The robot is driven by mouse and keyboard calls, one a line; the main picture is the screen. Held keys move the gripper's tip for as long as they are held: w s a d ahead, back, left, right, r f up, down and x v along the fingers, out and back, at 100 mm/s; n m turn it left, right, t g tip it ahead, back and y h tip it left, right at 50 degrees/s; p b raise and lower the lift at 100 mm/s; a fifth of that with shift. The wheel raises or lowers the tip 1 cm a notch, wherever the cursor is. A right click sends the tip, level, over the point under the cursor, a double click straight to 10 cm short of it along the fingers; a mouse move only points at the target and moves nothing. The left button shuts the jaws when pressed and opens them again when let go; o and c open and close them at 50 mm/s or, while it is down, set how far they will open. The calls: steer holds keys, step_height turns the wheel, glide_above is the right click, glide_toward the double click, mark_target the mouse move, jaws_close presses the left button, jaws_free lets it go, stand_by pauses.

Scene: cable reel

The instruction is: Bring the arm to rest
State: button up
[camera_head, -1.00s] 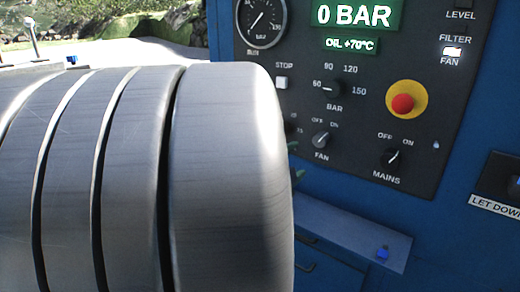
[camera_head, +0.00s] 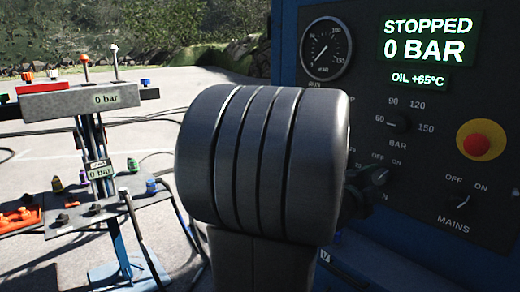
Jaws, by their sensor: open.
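A thick grey ribbed link of my arm (camera_head: 262,165) fills the middle of the head view, on a dark section below it. It stands in front of the left edge of the black control panel (camera_head: 500,130).
The panel display (camera_head: 429,38) reads STOPPED, 0 BAR, with a gauge (camera_head: 326,49) and red stop button (camera_head: 477,145). At left stands a grey manifold (camera_head: 88,101) with levers and a 0 bar readout, above a tray (camera_head: 62,228). Hoses cross the paved ground.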

mark_target(379, 179)
steer(key=shift+x, duration=1.75)
steer(key=shift+s, duration=0.1)
